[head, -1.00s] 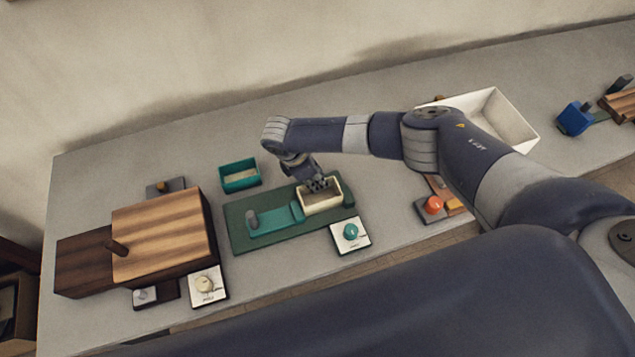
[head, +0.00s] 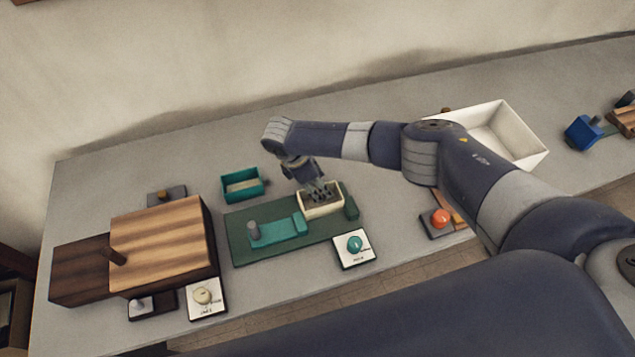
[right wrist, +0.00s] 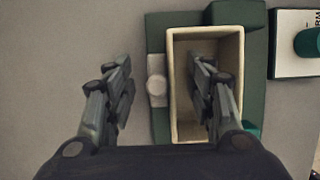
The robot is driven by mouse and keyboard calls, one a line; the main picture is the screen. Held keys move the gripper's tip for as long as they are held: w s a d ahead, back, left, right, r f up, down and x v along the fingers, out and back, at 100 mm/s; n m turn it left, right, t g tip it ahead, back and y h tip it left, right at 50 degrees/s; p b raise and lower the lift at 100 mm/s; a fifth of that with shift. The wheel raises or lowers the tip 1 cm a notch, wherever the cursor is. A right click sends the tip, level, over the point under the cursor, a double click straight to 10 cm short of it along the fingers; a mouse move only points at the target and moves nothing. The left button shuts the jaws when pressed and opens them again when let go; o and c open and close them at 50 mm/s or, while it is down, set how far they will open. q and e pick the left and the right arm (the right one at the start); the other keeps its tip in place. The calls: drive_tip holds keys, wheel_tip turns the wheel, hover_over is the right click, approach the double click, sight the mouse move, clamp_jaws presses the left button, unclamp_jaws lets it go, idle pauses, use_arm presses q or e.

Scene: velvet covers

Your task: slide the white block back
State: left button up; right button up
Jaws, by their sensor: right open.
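The white block looks like a cream, open-topped hollow box (head: 333,207) at the right part of a dark green base (head: 240,245). It also shows in the right wrist view (right wrist: 204,34). My right gripper (head: 318,191) is at the box from behind and above, open and holding nothing. In the right wrist view its fingers (right wrist: 163,78) straddle the box's left wall: one finger is over or inside the opening, the other outside it. Whether they touch the box I cannot tell. A teal slider piece (head: 275,231) with a grey knob lies left of the box. My left gripper is not in view.
A teal tray (head: 242,184) stands behind the base. A white card with a teal knob (head: 354,246) is in front. A striped wooden box (head: 160,240) is at left, a white bin (head: 510,135) at right. Grey table is clear behind.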

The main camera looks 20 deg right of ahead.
idle(0.3)
wheel_tip(320, 180, up, 8)
drive_tip(key=p, duration=0.7)
drive_tip(key=shift+p, duration=0.4)
